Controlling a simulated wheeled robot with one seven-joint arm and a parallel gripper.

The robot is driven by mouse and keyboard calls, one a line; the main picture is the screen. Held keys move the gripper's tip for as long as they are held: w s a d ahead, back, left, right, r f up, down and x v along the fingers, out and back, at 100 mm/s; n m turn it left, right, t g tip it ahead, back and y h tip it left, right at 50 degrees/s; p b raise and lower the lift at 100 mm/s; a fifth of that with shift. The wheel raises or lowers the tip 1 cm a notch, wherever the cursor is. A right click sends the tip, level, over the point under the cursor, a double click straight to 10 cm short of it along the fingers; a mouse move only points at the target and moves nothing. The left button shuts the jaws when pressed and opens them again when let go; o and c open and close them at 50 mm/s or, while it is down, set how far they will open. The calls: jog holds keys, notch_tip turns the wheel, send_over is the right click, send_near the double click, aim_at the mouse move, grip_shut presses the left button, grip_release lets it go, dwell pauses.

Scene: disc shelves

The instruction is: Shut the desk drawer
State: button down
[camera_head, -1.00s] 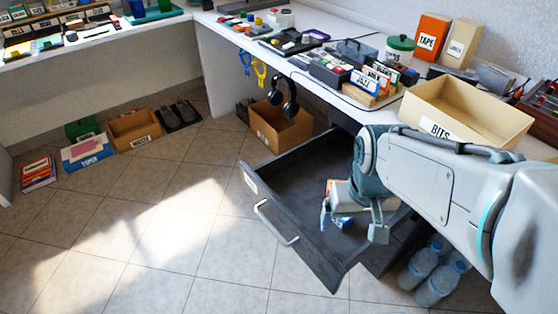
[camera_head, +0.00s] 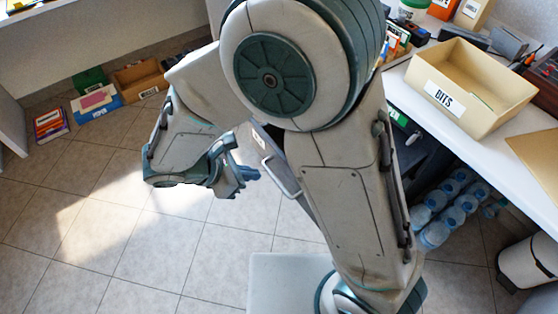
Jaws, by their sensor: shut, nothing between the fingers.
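The desk drawer (camera_head: 262,138) stands out from under the desk. A strip of its dark front with a white label shows, and its pale bar handle (camera_head: 281,175) shows beside my arm. My arm hides most of the drawer, including its inside, so I cannot tell how far out it is. My gripper (camera_head: 248,174) is shut and empty, in front of the drawer and just left of the handle. I cannot tell whether it touches the handle.
The white desk (camera_head: 450,125) holds a tan BITS box (camera_head: 470,85). Water bottles (camera_head: 440,225) stand on the floor under it at right. A cardboard box (camera_head: 138,78) and a blue box (camera_head: 97,103) lie at the far left. The tiled floor at left is clear.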

jog(key=a+n+t, duration=0.1)
jog(key=a+n, duration=0.1)
jog(key=a, duration=0.1)
jog(key=b, duration=0.3)
send_near(288, 169)
jog(key=x, duration=0.5)
jog(key=shift+s+f, duration=0.1)
jog(key=shift+f, duration=0.25)
jog(key=shift+d, duration=0.35)
jog(key=shift+w, duration=0.3)
